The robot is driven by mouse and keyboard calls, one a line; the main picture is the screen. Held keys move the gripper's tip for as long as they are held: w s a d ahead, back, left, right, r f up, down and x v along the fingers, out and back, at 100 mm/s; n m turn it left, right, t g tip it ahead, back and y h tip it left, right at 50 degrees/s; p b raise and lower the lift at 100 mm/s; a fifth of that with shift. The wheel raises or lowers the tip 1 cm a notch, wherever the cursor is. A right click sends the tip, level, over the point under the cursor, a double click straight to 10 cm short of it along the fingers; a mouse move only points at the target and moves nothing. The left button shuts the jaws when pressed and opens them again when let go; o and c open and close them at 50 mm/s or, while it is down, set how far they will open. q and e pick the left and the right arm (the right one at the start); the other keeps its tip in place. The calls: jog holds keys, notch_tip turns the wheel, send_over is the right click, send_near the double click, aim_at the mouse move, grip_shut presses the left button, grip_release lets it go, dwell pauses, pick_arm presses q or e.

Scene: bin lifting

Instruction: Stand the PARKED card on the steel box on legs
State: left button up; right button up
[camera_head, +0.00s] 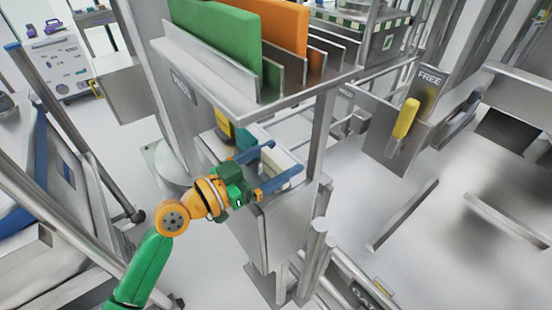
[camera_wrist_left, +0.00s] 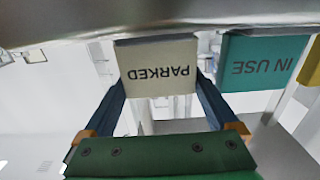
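The white PARKED card (camera_wrist_left: 158,70) appears upside down in the left wrist view, in a row with the teal IN USE card (camera_wrist_left: 262,62). In the head view the pale PARKED card (camera_head: 281,164) is partly covered by my left gripper (camera_head: 284,164). The gripper's blue fingers are wide apart, one at each side of the card. Firm contact is not visible. A steel box (camera_head: 287,222) on short legs stands below the gripper; I cannot tell whether it is the task's box. My right gripper is not in view.
A steel shelf with large green (camera_head: 215,38) and orange (camera_head: 275,25) panels overhangs behind the gripper. A steel post stands close to its right. A FREE sign (camera_head: 429,79) and yellow handle (camera_head: 405,118) are at right. Open floor lies at lower right.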

pick_arm(q)
jog(key=shift+o, duration=0.3)
jog(key=b+v, duration=0.5)
jog(key=v, duration=0.7)
jog(key=shift+r, duration=0.1)
